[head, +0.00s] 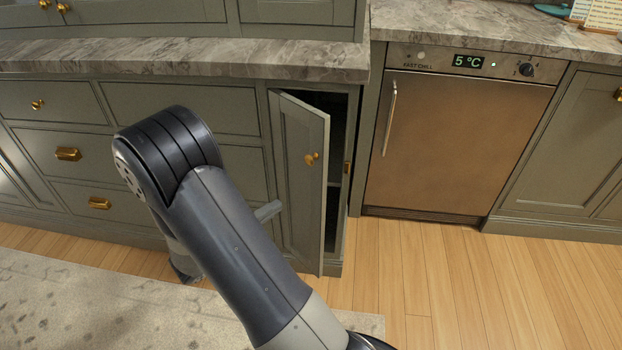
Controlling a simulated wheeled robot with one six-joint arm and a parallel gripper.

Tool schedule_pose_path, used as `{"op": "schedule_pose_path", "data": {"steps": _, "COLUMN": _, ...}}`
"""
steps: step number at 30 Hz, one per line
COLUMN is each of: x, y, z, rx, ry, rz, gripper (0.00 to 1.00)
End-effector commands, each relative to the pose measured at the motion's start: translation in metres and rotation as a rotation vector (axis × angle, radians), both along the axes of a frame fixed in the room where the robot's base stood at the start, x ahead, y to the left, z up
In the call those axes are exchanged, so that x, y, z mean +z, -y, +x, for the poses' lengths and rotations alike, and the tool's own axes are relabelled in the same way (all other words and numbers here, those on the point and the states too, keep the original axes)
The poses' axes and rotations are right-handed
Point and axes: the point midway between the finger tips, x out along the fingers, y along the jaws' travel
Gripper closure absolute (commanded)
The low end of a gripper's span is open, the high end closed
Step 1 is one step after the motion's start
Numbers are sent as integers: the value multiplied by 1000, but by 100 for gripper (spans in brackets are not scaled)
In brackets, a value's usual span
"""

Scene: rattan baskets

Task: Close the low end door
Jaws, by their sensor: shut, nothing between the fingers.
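The low end door (301,185) is a grey-green panel at the right end of the left lower cabinets. It stands partly open, swung out from its left side, with a dark gap along its right edge. A brass knob (311,159) is on its front. My gripper (268,211) is mostly hidden behind my arm. Only its pale grey tip shows, shut and empty, by the door's left edge. I cannot tell whether it touches the door.
Drawers with brass pulls (68,154) lie left of the door under a stone counter (180,60). A brown-fronted chiller (455,145) with a vertical handle stands to the right. A rug (90,305) covers the floor at lower left. The wood floor (440,285) at right is clear.

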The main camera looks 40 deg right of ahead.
Motion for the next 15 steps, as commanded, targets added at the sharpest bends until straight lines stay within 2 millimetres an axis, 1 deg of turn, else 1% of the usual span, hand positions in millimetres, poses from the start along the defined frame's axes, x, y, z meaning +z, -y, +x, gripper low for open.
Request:
{"op": "schedule_pose_path", "data": {"steps": 1, "x": -1, "y": 9, "z": -1, "rx": -5, "ry": 0, "rz": 0, "gripper": 100}}
{"op": "schedule_pose_path", "data": {"steps": 6, "x": -1, "y": 40, "z": 0, "rx": -6, "ry": 1, "rz": 0, "gripper": 100}}
{"op": "schedule_pose_path", "data": {"steps": 15, "x": -1, "y": 92, "z": 3, "rx": -5, "ry": 1, "rz": 0, "gripper": 100}}
